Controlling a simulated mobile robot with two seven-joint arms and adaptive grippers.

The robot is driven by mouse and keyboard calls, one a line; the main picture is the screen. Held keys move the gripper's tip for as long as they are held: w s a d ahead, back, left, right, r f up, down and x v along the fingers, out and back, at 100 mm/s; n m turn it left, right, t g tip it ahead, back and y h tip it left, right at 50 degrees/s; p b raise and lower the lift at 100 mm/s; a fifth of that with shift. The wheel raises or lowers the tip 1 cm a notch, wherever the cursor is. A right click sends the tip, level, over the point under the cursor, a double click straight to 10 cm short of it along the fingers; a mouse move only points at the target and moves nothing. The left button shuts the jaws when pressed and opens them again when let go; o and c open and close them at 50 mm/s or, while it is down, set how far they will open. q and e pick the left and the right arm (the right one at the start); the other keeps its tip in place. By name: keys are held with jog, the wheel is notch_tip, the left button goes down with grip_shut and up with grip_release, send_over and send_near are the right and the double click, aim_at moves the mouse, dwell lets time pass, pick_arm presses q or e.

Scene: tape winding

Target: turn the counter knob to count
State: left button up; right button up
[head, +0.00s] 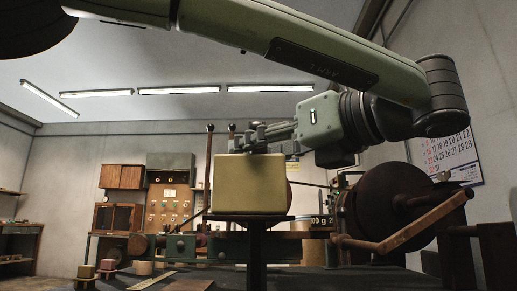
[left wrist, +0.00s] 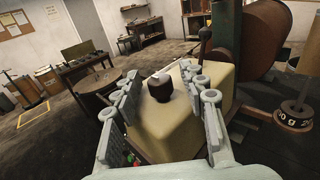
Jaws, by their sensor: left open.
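The counter is a pale yellow box (head: 250,184) on a dark stand in the middle of the head view. Its top also shows in the left wrist view (left wrist: 165,135). The counter knob (left wrist: 160,91) is dark with a light top and stands on the box's top. In the head view the knob cannot be made out behind the fingers. My left gripper (head: 258,134) is just above the box's top, its arm coming over from above. In the left wrist view its fingers (left wrist: 162,76) are open, one on each side of the knob, with gaps visible. My right gripper is not in view.
A large dark reel (head: 392,212) with a rusty crank arm (head: 425,218) stands right of the box. A weight labelled in grams (left wrist: 294,117) shows at the right of the left wrist view. Upright levers (head: 209,165) stand behind the box.

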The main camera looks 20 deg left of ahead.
pick_arm(q)
notch_tip(320, 180, up, 10)
dwell(0.5)
dwell(0.4)
